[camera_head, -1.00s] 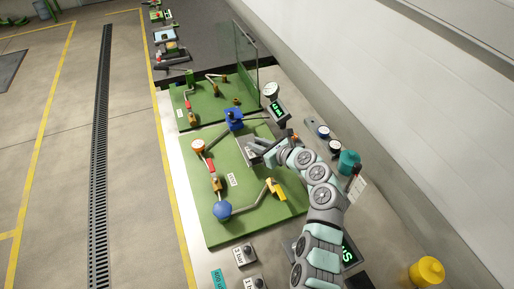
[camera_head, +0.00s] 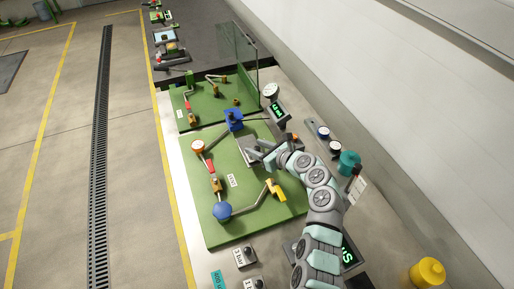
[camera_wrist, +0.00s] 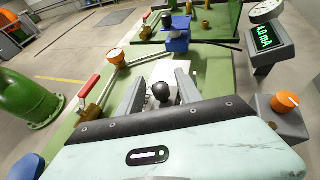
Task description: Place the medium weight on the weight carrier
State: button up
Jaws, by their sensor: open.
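My gripper (camera_head: 256,152) is over the right side of the green board. In the wrist view its two grey fingers (camera_wrist: 160,84) are apart, one on each side of a black ball knob (camera_wrist: 162,92). The knob sits on a small light block, which looks like a weight; its size label is hidden. A grey plate (camera_head: 262,130) lies under and behind the gripper. I cannot tell for sure which part is the weight carrier. Two metal blocks with dark knobs, one marked 3 bar (camera_head: 243,256) and one partly cut off (camera_head: 255,284), stand at the front edge.
A blue valve (camera_head: 234,121) stands behind the gripper, with a red-handled valve (camera_head: 211,168) and blue knob (camera_head: 222,210) to the left. A display (camera_head: 279,112) and a teal pot (camera_head: 349,163) stand to the right. The board's middle is mostly clear.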

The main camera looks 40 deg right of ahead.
jog(key=shift+s+r, duration=0.15)
jog(key=shift+r, duration=0.05)
jog(key=p+v, duration=0.1)
jog(key=v, duration=1)
jog(key=shift+s, duration=0.3)
jog(key=shift+r, duration=0.15)
